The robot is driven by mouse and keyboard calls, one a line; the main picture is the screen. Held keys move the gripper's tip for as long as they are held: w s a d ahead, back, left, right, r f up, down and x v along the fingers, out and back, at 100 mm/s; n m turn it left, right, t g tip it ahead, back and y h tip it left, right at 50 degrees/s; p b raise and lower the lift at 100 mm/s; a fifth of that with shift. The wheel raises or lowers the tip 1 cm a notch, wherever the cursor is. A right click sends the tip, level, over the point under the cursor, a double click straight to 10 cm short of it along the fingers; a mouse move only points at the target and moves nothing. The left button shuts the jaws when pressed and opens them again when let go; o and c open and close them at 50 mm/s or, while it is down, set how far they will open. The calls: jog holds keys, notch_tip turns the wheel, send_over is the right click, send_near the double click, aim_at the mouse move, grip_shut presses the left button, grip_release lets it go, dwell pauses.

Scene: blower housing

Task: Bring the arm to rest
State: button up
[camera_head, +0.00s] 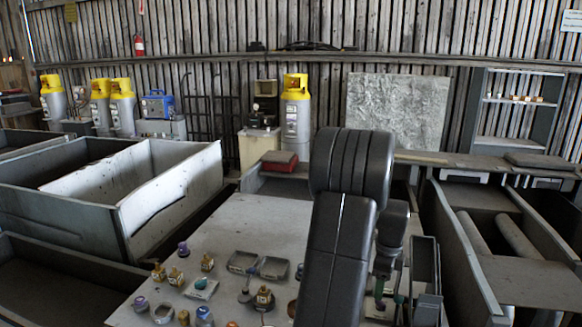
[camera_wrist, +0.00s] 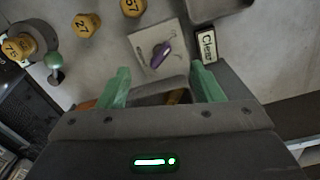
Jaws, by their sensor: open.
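My gripper (camera_wrist: 162,86) shows in the wrist view with its two green fingers spread apart and nothing held between them. Behind the gap lies part of a dark-edged tray holding something brownish, mostly hidden by the gripper body. In the head view my black arm stands bent up in front of the grey table (camera_head: 262,215), and my gripper (camera_head: 389,290) points down over the table's right side, partly covered by the arm. A pale square plate with a purple knob (camera_wrist: 161,54) lies just beyond the fingers.
Several yellow numbered pieces (camera_wrist: 86,24) and a green ball-topped piece (camera_wrist: 54,61) stand left of the plate. A "Clean" label (camera_wrist: 208,45) lies right. Small trays (camera_head: 273,268) and several small parts crowd the table front. Large grey bins (camera_head: 60,190) flank the table. Its back left is clear.

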notch_tip(320, 180, up, 7)
jog(key=shift+b, duration=0.3)
